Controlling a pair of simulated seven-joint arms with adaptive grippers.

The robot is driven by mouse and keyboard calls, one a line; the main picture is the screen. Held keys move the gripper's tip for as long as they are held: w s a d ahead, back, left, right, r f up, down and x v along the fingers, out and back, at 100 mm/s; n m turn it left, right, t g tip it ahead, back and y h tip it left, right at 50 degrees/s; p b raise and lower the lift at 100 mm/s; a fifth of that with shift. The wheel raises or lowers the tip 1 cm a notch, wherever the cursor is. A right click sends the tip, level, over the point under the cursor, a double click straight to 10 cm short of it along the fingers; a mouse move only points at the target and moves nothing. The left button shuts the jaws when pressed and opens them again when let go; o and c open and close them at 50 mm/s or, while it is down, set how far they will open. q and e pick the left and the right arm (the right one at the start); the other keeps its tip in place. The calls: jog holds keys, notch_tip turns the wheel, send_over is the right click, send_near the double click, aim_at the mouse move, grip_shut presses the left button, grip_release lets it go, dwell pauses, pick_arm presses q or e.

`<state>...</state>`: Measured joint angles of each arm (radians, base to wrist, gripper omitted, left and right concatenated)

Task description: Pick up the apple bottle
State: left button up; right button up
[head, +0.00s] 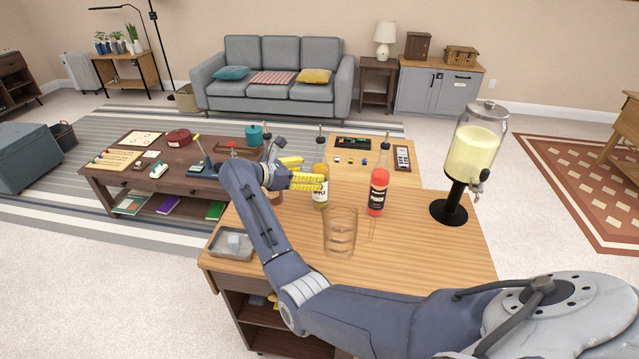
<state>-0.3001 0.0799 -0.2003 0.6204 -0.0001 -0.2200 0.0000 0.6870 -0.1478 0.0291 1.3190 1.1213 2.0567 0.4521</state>
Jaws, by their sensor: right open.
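The apple bottle (320,197) stands upright on the wooden bar counter (420,250). It has a yellowish top and a pale label with "APPLE" lettering. My right gripper (311,171), with yellow fingers, is open beside the bottle's upper part. One finger overlaps the bottle in the picture and hides part of it. I cannot tell whether the finger touches the bottle or whether the bottle stands between the fingers. My left gripper is not in view.
A red bottle (378,193) stands right of the apple bottle, and a clear glass (340,232) stands in front. A drink dispenser (474,150) is at the counter's right.

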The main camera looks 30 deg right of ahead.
aim_at(321, 171)
jog(key=shift+x, duration=2.55)
jog(key=shift+c, duration=0.3)
jog(key=shift+r, duration=0.15)
jog(key=c, duration=1.6)
jog(key=shift+r, duration=0.1)
